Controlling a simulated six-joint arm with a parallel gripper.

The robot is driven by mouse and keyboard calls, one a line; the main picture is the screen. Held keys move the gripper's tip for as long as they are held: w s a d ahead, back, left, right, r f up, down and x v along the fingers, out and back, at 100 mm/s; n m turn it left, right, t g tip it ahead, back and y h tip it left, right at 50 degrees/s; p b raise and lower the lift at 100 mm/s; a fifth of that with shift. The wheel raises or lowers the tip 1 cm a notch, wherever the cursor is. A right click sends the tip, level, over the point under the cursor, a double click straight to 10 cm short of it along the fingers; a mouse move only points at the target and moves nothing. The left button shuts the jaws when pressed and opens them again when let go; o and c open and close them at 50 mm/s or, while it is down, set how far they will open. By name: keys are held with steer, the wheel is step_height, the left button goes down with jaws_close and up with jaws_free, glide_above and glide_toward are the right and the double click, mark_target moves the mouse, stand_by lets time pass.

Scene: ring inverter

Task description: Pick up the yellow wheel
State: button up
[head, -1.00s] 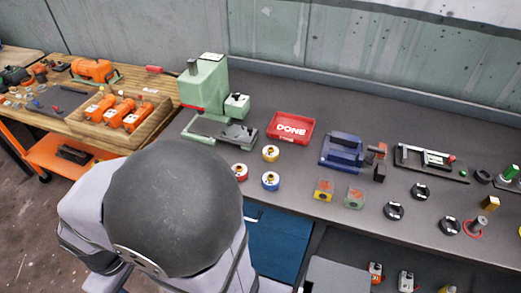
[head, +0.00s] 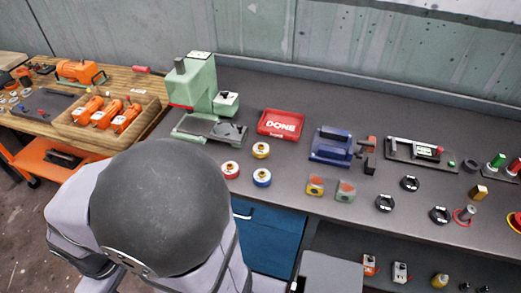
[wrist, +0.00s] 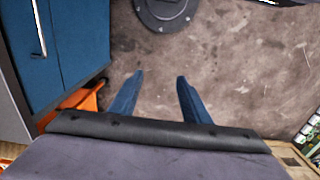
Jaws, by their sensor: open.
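The yellow wheel (head: 261,150) is a small yellow ring with a pale centre. No wheel shows in the wrist view. My gripper cannot be made out in the head view.
The red DONE tray (head: 282,123) and a green press (head: 196,90) stand behind the wheels. A blue fixture (head: 331,145) and several small parts fill the bench to the right. Blue drawers (wrist: 75,45) stand at the left in the wrist view.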

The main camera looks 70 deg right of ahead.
steer(key=shift+o, duration=0.6)
steer(key=o, duration=0.4)
steer(key=shift+o, duration=0.2)
